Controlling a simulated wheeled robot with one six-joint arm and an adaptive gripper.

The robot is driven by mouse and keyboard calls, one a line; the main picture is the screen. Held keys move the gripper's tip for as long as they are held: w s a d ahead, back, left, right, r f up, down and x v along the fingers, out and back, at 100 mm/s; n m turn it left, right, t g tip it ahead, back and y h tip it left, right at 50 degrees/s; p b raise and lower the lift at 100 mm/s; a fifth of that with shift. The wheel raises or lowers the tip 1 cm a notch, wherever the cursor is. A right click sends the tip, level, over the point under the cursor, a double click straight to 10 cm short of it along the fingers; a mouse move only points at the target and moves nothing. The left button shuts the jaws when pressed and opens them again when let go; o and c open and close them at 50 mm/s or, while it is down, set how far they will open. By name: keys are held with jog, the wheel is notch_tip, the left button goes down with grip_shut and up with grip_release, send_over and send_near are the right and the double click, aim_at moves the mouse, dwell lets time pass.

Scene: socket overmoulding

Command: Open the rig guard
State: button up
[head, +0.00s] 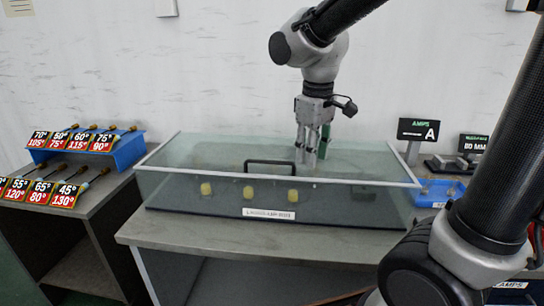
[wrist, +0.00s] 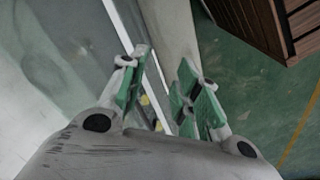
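The rig guard (head: 210,160) is a clear box with pale edges on the grey bench. It looks shut, with a black bar handle (head: 283,162) at its upper front edge. My gripper (head: 309,158) points down over the guard's top, a little right of the handle and apart from it as far as I can tell. In the wrist view my gripper (wrist: 160,78) has its green-padded fingers spread with nothing held between them. A pale edge of the guard (wrist: 130,35) runs past the fingers there. The handle is not clearly visible in the wrist view.
Left stands a blue rack (head: 128,150) with temperature tags. Right are a blue tray (head: 436,190) and an "A" sign (head: 418,130). Green floor (wrist: 250,85) shows beside the bench.

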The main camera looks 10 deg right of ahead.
aim_at(272, 162)
jog(key=w+a+r+n, duration=0.1)
jog(key=w+a+n, duration=0.6)
jog(key=w, duration=0.3)
jog(key=shift+t, duration=0.4)
jog(key=f, duration=0.2)
jog(key=w+f, duration=0.1)
jog(key=f, duration=0.4)
jog(key=shift+w+f, duration=0.2)
jog(key=shift+w, duration=0.15)
grip_shut()
